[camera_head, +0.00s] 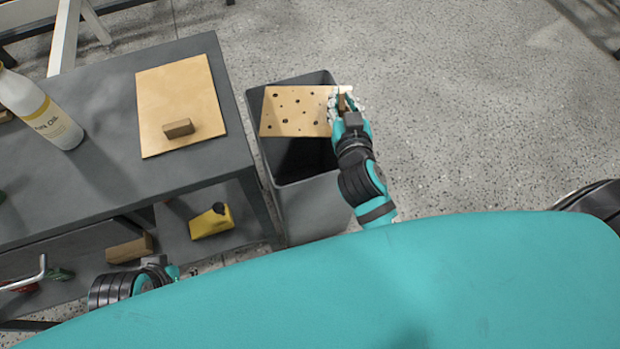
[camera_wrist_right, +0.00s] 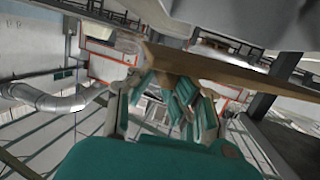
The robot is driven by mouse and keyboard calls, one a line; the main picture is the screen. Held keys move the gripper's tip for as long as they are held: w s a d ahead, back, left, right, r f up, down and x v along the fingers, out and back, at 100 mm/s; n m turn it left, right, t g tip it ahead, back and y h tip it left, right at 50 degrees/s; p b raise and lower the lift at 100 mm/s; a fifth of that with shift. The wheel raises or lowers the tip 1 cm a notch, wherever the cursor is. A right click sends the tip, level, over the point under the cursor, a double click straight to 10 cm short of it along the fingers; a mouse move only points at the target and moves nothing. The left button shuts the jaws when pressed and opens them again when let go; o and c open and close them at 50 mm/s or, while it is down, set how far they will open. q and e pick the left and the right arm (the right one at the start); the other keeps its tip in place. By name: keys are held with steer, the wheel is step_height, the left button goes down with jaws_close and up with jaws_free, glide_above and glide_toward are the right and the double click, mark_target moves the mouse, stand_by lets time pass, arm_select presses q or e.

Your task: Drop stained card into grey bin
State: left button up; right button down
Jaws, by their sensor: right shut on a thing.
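The stained card (camera_head: 297,112) is tan with several dark spots. It is held out over the open grey bin (camera_head: 313,205) and covers the far part of its mouth. My right gripper (camera_head: 343,104) is shut on the card at its right edge, where a small brown block shows between the fingers. In the right wrist view, the fingers (camera_wrist_right: 178,100) meet the card's brown underside or edge (camera_wrist_right: 235,72). My left gripper (camera_head: 165,272) is low by the bench's front, mostly hidden behind my teal body, and its fingers are unclear.
A grey workbench (camera_head: 95,185) stands left of the bin. On it lie a clean tan card (camera_head: 180,90) with a wooden block (camera_head: 178,128) and a white bottle (camera_head: 40,110). A yellow container (camera_head: 211,222) sits on the lower shelf. Speckled floor (camera_head: 470,120) is clear to the right.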

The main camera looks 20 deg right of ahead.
steer(key=c, duration=1.2)
jaws_free()
step_height(320, 180, up, 10)
